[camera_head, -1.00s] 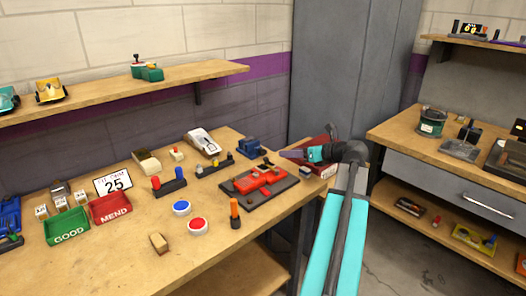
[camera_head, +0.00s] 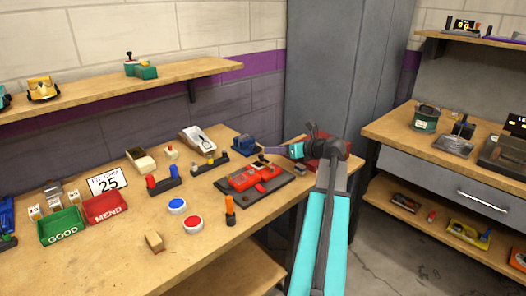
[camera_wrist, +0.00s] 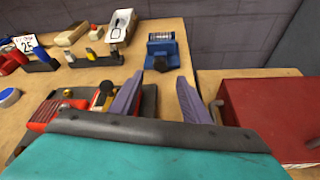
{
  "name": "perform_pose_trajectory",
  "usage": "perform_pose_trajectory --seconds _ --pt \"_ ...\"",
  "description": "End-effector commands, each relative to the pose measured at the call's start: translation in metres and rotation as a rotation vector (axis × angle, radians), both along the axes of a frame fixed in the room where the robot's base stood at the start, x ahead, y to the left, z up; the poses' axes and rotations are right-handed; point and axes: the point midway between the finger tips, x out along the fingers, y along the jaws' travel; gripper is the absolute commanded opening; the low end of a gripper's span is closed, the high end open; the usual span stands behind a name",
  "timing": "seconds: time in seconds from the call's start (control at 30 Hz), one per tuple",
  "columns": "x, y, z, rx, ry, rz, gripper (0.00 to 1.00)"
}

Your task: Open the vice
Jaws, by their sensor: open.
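The blue vice (camera_head: 243,145) stands at the back right corner of the workbench. In the wrist view the vice (camera_wrist: 162,50) is ahead of my fingertips, with a ridged grey top and a small dark knob on its near side. My gripper (camera_head: 266,152) is just right of the vice in the head view, and apart from it. In the wrist view my gripper (camera_wrist: 158,88) is open and empty, its two purple-grey fingers apart with bare wood between them. Whether the vice's jaws are apart is too small to tell.
A red slot car (camera_head: 254,178) lies on a dark plate (camera_head: 282,184) nearer than the vice. A red box (camera_wrist: 262,112) is right of my gripper. A grey cabinet (camera_head: 340,70) rises behind.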

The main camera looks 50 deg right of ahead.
Motion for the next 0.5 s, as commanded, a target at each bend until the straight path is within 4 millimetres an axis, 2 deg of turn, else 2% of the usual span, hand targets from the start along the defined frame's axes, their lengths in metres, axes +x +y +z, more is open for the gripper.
perform_pose_trajectory --seconds 0.2,0.5 --pt "0.031 0.000 -0.013 0.001 0.001 0.002 0.42" --pt "0.065 0.001 -0.026 0.001 0.000 0.000 0.42"
